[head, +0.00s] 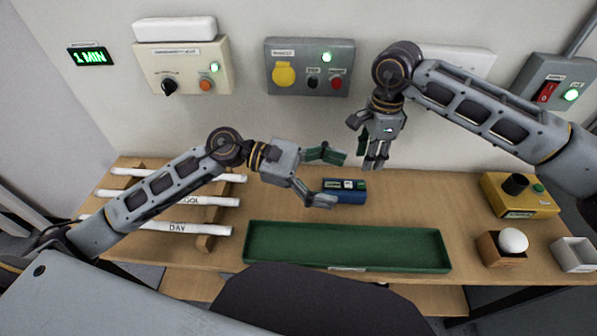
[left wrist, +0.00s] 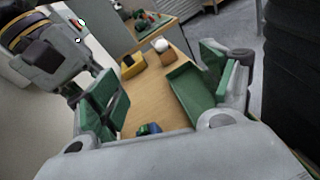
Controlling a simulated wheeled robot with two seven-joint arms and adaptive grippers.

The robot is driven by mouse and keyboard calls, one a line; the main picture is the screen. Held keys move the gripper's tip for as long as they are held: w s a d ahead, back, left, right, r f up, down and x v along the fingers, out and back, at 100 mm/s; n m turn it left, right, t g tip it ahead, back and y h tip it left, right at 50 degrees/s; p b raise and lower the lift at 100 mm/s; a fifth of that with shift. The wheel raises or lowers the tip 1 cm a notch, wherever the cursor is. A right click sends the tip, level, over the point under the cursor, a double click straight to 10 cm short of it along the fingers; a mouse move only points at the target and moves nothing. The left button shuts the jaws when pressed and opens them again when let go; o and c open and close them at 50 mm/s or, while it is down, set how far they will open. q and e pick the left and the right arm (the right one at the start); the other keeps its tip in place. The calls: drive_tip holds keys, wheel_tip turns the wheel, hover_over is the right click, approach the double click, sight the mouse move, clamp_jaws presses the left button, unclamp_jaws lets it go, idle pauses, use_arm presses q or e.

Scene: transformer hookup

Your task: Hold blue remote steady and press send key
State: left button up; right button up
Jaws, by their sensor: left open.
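The blue remote (head: 345,197) lies on the wooden table behind the green tray, with a small display and keys on its top; it shows as a blue piece at the bottom of the left wrist view (left wrist: 149,129). My left gripper (head: 328,177) is open, its green-padded fingers spread at the remote's left end. I cannot tell whether a finger touches it. My right gripper (head: 370,158) points down above and behind the remote's right end, apart from it. Its finger gap is too unclear to judge. The send key is too small to pick out.
The long green tray (head: 345,265) lies in front. White labelled rods (head: 180,200) rest on a wooden rack at left. A yellow box with a black knob (head: 519,195), a wooden holder with a white ball (head: 503,250) and a white bin (head: 574,254) stand at right. Control boxes line the wall.

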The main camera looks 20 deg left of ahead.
use_arm(q)
drive_tip(key=w+a+f+n+t+y, duration=0.1)
drive_tip(key=w+a+f+n, duration=0.1)
drive_tip(key=w+a+f, duration=0.3)
drive_tip(key=n+t+y, duration=0.1)
drive_tip(key=n+t, duration=0.1)
drive_tip(key=n, duration=0.1)
approach(344, 184)
drive_tip(key=a+r, duration=0.1)
drive_tip(key=s+a+r, duration=0.1)
drive_tip(key=a, duration=0.1)
drive_tip(key=shift+s+a+r, duration=0.1)
drive_tip(key=shift+a, duration=0.05)
drive_tip(key=shift+x, duration=6.9)
drive_tip(key=shift+s, duration=0.1)
drive_tip(key=c, duration=1.1)
drive_tip(key=shift+c, duration=0.6)
use_arm(e)
clamp_jaws()
